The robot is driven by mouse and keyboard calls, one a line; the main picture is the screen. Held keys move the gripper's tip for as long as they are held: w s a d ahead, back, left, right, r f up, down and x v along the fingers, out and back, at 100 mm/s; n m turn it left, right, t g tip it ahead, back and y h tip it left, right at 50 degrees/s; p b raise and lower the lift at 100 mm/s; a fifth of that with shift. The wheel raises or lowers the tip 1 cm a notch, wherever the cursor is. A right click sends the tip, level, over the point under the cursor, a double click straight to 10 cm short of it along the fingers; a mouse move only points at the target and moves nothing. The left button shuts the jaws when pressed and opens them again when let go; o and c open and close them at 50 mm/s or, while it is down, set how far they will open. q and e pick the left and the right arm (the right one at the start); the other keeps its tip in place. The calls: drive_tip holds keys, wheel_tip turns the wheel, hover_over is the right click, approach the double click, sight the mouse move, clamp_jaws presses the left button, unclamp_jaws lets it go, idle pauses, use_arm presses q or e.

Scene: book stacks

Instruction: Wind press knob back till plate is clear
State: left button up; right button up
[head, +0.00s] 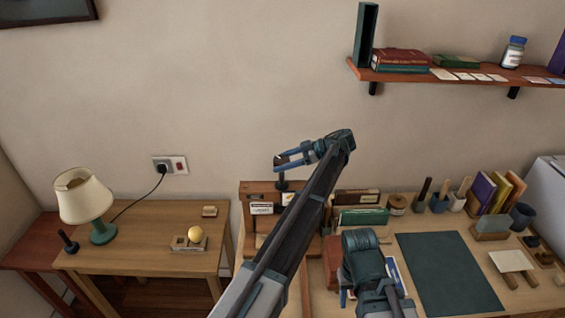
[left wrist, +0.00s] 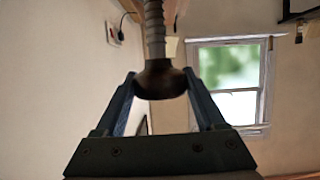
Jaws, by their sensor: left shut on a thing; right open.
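The wooden book press (head: 258,187) stands on the desk at the centre, largely hidden behind my left arm. My left gripper (head: 280,161) reaches in above it, over its dark upright screw. In the left wrist view, its two fingers (left wrist: 160,88) are shut on the dark round press knob (left wrist: 160,80), one on each side. The grey threaded screw (left wrist: 154,30) runs from the knob to the top of that picture. The press plate cannot be made out. My right gripper (head: 345,291) is low beside the red-brown block, partly hidden by its own arm, and open.
A dark green mat (head: 449,273) lies on the desk at the right. Books (head: 483,191), pots and tools stand behind it. A side table (head: 140,237) with a lamp (head: 84,199) is at the left. A shelf (head: 460,82) hangs above.

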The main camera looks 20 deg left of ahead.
use_arm(q)
drive_tip(key=shift+s+f, duration=0.15)
drive_tip(key=o, duration=1.3)
drive_tip(key=shift+a, duration=0.15)
drive_tip(key=shift+w, duration=0.2)
use_arm(e)
drive_tip(key=shift+r, duration=0.1)
